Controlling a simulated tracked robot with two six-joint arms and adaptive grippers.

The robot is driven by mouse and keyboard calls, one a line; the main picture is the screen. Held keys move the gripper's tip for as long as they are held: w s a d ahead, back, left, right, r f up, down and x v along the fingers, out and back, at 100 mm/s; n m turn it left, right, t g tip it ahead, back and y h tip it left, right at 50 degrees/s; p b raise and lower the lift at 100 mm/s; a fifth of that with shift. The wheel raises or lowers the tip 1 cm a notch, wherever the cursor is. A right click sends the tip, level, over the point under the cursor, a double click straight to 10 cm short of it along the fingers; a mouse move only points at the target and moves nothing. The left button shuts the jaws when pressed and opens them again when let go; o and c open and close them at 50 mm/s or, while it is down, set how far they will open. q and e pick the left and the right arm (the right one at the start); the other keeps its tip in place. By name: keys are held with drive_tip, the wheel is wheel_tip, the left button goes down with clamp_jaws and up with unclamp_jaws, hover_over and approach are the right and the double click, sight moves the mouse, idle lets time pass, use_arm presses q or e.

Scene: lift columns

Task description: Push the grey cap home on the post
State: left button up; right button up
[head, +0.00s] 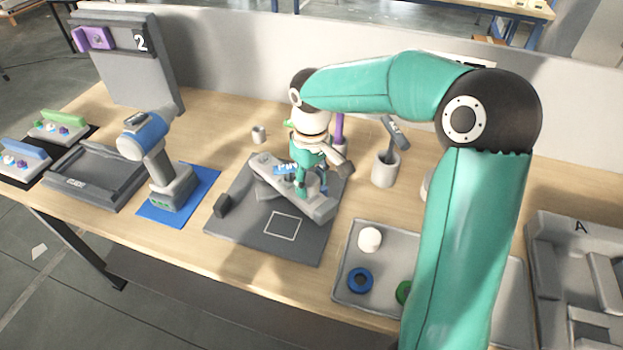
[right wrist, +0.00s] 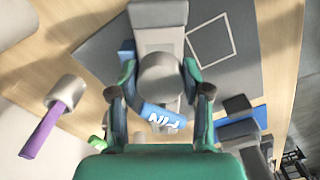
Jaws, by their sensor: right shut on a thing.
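In the right wrist view the grey cap (right wrist: 160,78) is a round grey piece between the two fingers of my right gripper (right wrist: 160,72), which is shut on it. A blue piece with white lettering (right wrist: 163,117) is close beside it. In the head view my right gripper (head: 311,186) points down over a grey assembly (head: 318,207) on a dark grey mat (head: 241,225). The gripper hides most of the cap there. I cannot make out the post, nor how far the cap sits on it. My left gripper is not in view.
A blue-and-grey drill-like tool (head: 148,133) stands on a blue mat (head: 206,181) to the left. A grey cup (head: 385,170) stands right of the gripper. A tray (head: 345,285) with a white ball and blue ring lies front right. A white square outline (head: 282,226) on the mat is empty.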

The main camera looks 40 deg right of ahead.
drive_tip(key=shift+f, duration=0.2)
drive_tip(key=o, duration=1.2)
drive_tip(key=shift+r, duration=0.1)
drive_tip(key=o, duration=0.4)
drive_tip(key=shift+r, duration=0.2)
drive_tip(key=shift+r+p, duration=0.75)
drive_tip(key=shift+r, duration=0.15)
